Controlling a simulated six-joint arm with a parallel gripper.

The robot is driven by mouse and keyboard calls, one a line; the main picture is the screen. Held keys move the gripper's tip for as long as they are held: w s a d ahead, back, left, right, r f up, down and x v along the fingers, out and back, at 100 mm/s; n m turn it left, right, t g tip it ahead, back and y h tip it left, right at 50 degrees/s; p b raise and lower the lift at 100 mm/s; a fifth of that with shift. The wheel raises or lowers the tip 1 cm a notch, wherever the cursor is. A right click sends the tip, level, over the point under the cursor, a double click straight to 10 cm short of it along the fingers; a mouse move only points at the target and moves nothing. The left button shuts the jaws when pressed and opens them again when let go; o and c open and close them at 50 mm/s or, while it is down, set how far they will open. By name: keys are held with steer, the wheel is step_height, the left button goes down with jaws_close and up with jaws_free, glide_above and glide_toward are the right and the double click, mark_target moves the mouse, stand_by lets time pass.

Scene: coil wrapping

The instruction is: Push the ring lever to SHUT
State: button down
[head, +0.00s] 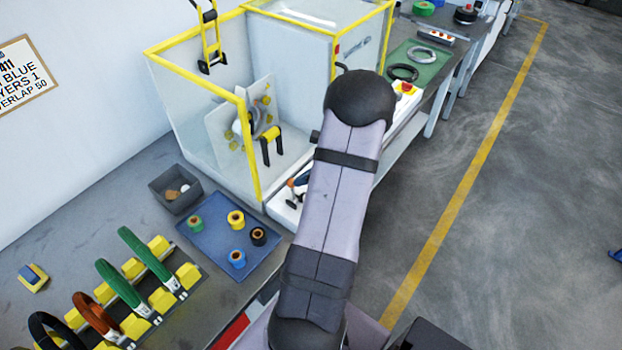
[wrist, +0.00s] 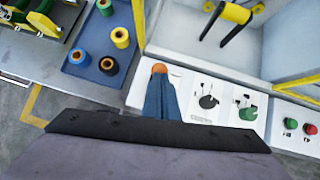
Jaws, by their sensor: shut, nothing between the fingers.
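The white control panel (wrist: 200,117) lies in front of the yellow-framed machine. An orange knob (wrist: 160,68) sits at its left end in the wrist view, probably on a lever; a small orange spot (head: 291,183) shows there in the head view. A black control (wrist: 207,102) and a green knob (wrist: 248,113) stand further right. I cannot read the labels, so I cannot tell which is the ring lever or its setting. My gripper (wrist: 161,80) is shut and empty, its blue fingers right by the orange knob. Whether they touch it is unclear. My arm hides much of the panel in the head view.
The yellow-framed guard (head: 250,150) rises behind the panel. A blue tray (head: 215,262) with several tape spools and a grey bin (head: 173,190) lie to the left. A rack with colored rings (head: 130,290) stands near left. Red (wrist: 290,123) and green (wrist: 308,128) buttons sit right.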

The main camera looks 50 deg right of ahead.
steer(key=shift+w+r, duration=0.1)
steer(key=shift+w, duration=2)
steer(key=shift+r, duration=0.1)
steer(key=shift+s+d+r, duration=0.15)
steer(key=shift+s+r, duration=0.25)
steer(key=shift+s, duration=0.05)
steer(key=s+d+r, duration=0.1)
steer(key=s+r, duration=0.3)
steer(key=r, duration=0.7)
steer(key=shift+d+b, duration=0.25)
steer(key=shift+b, duration=0.15)
steer(key=shift+s, duration=0.1)
